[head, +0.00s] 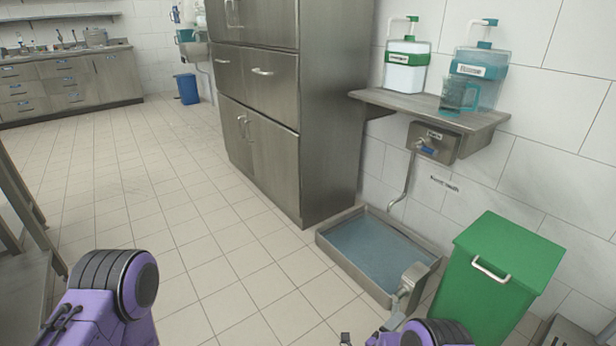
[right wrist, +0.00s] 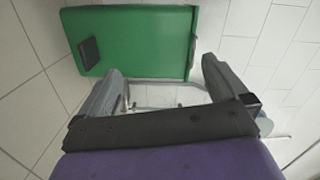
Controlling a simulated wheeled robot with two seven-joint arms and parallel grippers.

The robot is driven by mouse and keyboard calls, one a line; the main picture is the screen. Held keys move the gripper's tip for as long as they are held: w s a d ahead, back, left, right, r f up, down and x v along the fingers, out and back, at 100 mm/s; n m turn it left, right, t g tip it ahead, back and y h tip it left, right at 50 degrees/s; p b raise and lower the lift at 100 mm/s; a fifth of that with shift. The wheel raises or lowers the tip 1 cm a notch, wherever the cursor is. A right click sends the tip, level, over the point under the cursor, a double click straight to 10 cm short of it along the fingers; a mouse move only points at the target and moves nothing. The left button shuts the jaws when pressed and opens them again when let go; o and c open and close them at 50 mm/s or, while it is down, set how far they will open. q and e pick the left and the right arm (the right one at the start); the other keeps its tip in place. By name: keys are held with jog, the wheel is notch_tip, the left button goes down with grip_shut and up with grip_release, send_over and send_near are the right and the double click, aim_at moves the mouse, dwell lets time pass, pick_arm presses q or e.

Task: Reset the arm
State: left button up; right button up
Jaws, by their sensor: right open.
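My right gripper (head: 410,285) is at the bottom of the head view, in front of the floor basin and left of the green bin. In the right wrist view its two fingers (right wrist: 165,88) are spread apart with nothing between them. My left arm shows at the lower left of the head view, but its gripper is out of view.
A green bin (head: 508,252) stands close to my right gripper; its green surface (right wrist: 135,40) also fills the upper wrist view. A floor basin (head: 330,243) lies beside it. A wall shelf (head: 395,98) holds two dispensers and a clear cup (head: 453,97).

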jog(key=s+d+f+n+g+y, duration=0.1)
jog(key=s+d+f+n+y, duration=0.1)
jog(key=s+n+y, duration=0.35)
jog(key=s+d+f+n+g+y, duration=0.1)
jog(key=s+d+f+n+y, duration=0.1)
jog(key=s+n, duration=0.5)
jog(key=s+d+r+n+g+y, duration=0.1)
jog(key=s+n+g, duration=0.2)
jog(key=s, duration=0.6)
jog(key=s+d+r+n+g+y, duration=0.1)
jog(key=s+r+n+g+y, duration=0.15)
jog(key=s, duration=0.55)
pick_arm(q)
notch_tip(320, 180, down, 16)
jog(key=b, duration=1.6)
pick_arm(e)
jog(key=s+f+n+g, duration=0.2)
jog(key=s+f, duration=0.1)
jog(key=f, duration=1.3)
pick_arm(q)
notch_tip(320, 180, up, 39)
jog(key=p, duration=3.9)
jog(key=shift+w, duration=0.25)
pick_arm(e)
notch_tip(320, 180, up, 39)
jog(key=w+m+t, duration=0.1)
jog(key=shift+f+h, duration=0.15)
jog(key=shift+h, duration=0.25)
pick_arm(q)
jog(key=shift+d, duration=0.1)
